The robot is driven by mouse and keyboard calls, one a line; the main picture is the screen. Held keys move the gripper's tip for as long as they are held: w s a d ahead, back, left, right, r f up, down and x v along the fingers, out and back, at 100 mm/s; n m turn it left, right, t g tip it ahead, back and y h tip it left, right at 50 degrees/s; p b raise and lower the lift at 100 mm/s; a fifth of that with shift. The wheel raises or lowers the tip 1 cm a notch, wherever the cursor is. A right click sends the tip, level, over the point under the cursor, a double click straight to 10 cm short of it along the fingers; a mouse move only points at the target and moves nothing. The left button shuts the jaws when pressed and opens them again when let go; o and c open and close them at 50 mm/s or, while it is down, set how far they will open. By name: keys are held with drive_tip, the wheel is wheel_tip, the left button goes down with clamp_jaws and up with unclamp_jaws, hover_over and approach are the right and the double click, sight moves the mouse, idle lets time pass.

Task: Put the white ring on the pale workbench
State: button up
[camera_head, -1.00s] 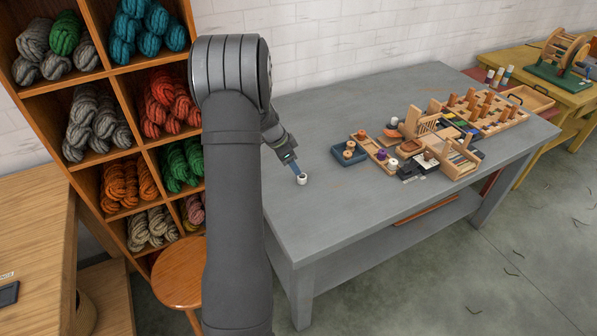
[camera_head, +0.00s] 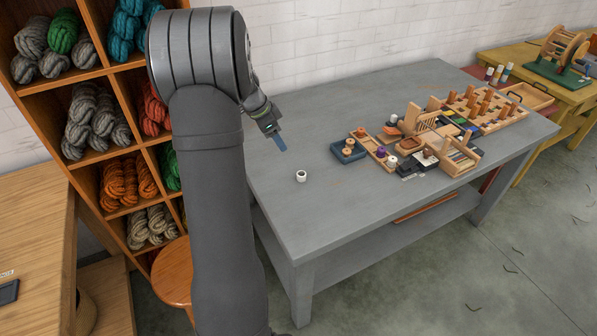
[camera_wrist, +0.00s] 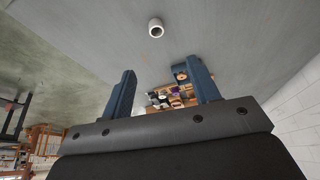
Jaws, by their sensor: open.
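The white ring (camera_head: 301,176) stands alone on the grey tabletop (camera_head: 330,235), left of the other things there. It also shows in the wrist view (camera_wrist: 155,27), with its dark hole visible, beyond and above my fingertips. My gripper (camera_head: 281,143) is open and empty, raised above the tabletop and apart from the ring, up and to its left in the head view. In the wrist view the two blue fingers (camera_wrist: 163,80) stand wide apart with nothing between them. I cannot tell which surface is the pale workbench; a light wooden surface (camera_head: 35,215) shows at the left edge.
Wooden trays, pegs and small spools crowd the right half of the grey table, with a blue tray (camera_head: 349,151) nearest the ring. A yellow table (camera_head: 570,95) stands at far right. A shelf of wool skeins (camera_head: 95,120) and a round stool (camera_head: 172,275) stand at left.

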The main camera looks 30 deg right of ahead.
hover_over(300, 172)
drive_tip(key=s+a, duration=0.1)
drive_tip(key=a, duration=0.1)
wheel_tip(300, 172, down, 12)
drive_tip(key=shift+a+r, duration=0.15)
drive_tip(key=shift+r, duration=0.1)
drive_tip(key=shift+a+x, duration=0.15)
drive_tip(key=shift+x, duration=1.15)
drive_tip(key=shift+a+x, duration=0.1)
drive_tip(key=shift+x, duration=1.2)
drive_tip(key=shift+f, duration=0.1)
drive_tip(key=c, duration=1.1)
